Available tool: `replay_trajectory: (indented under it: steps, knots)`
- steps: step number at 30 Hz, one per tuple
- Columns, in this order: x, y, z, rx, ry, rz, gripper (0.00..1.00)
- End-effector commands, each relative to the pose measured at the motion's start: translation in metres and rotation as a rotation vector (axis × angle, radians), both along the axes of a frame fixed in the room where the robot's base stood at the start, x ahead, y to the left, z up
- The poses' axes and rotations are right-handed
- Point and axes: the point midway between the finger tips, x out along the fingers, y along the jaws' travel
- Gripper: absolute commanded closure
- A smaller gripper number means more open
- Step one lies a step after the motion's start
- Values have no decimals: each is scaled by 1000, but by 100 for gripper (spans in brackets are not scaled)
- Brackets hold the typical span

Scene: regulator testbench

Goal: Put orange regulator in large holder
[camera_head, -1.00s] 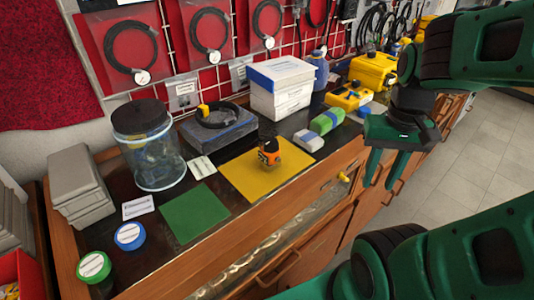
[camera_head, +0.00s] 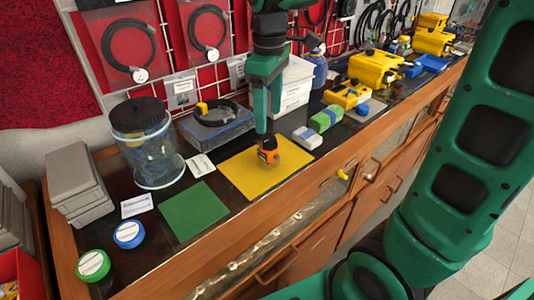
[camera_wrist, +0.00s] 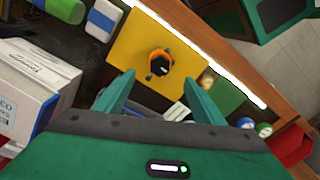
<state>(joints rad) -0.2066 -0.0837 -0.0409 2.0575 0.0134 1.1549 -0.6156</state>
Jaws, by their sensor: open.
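The orange regulator (camera_head: 268,154), orange with black parts, stands on a yellow mat (camera_head: 245,178) on the dark bench top. It also shows in the wrist view (camera_wrist: 160,64), just beyond the gap between the fingertips. My gripper (camera_head: 267,122) points down above the regulator, open and empty; in the wrist view its green fingers (camera_wrist: 158,80) are spread apart. One finger overlaps the regulator's top edge in the head view, and I cannot tell whether it touches. I cannot tell for sure which thing is the large holder.
A green mat (camera_head: 194,211) lies left of the yellow one. A clear jar (camera_head: 150,160) with a black lid, a blue-grey case (camera_head: 215,132) and a white box (camera_head: 297,92) stand behind. Green and blue-white blocks (camera_head: 323,121) lie to the right, yellow cases (camera_head: 376,68) farther off.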

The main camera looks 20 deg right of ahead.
Motion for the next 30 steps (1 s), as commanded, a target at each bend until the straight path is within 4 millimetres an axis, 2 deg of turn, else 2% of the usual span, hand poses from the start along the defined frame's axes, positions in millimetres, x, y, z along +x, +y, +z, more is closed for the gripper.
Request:
replay_trajectory:
  steps: [4,14,21,25,30]
  knots:
    - [-1,-1,-24,-1,5,-3,37]
    - [0,0,-49,-1,2,-4,37]
    - [2,1,-82,-1,4,-4,37]
    - [2,1,-90,0,1,-4,37]
    - [2,1,-91,0,0,-5,37]
